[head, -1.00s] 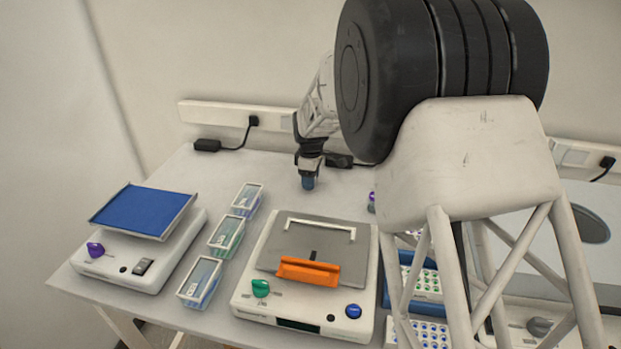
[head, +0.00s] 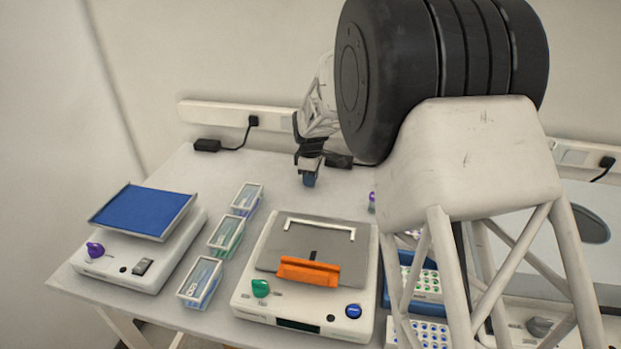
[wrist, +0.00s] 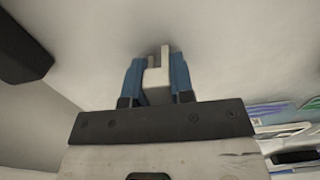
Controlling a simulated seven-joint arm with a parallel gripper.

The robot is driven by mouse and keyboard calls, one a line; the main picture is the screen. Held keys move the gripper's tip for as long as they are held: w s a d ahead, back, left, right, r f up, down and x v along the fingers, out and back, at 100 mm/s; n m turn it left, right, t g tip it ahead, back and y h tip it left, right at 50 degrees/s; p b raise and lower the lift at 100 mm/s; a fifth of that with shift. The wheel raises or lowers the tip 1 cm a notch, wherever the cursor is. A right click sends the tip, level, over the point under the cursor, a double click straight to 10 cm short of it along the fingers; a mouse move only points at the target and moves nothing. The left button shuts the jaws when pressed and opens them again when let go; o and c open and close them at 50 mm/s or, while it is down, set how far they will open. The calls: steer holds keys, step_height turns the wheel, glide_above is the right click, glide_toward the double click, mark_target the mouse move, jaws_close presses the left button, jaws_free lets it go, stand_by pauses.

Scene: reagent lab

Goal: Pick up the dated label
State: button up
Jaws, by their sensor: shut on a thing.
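My gripper (head: 310,181) is at the back of the bench, above the tabletop near the wall. In the wrist view my gripper (wrist: 157,80) has its two blue fingers closed around a small pale, off-white piece. This piece, the dated label (wrist: 156,82), has a narrow upright part that sticks up between the fingertips. No date or print can be read on it. In the head view the label cannot be made out at the fingers.
Three small boxes of tubes (head: 226,236) stand in a row at centre left. A device with a blue platform (head: 143,212) is on the left. A device with an orange bar (head: 308,271) is at front centre. A black adapter (head: 207,145) lies by the wall.

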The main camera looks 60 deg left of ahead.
steer(key=shift+r, duration=0.1)
steer(key=shift+r, duration=0.85)
steer(key=shift+d+r, duration=0.1)
steer(key=shift+r, duration=0.8)
steer(key=s+d, duration=0.2)
steer(key=d, duration=0.2)
steer(key=s+d+r, duration=0.1)
steer(key=s+d, duration=0.1)
steer(key=d, duration=0.3)
steer(key=s+d, duration=0.2)
steer(key=d, duration=0.3)
steer(key=shift+s+d+r, duration=0.15)
steer(key=shift+s+d, duration=0.05)
steer(key=shift+s, duration=0.05)
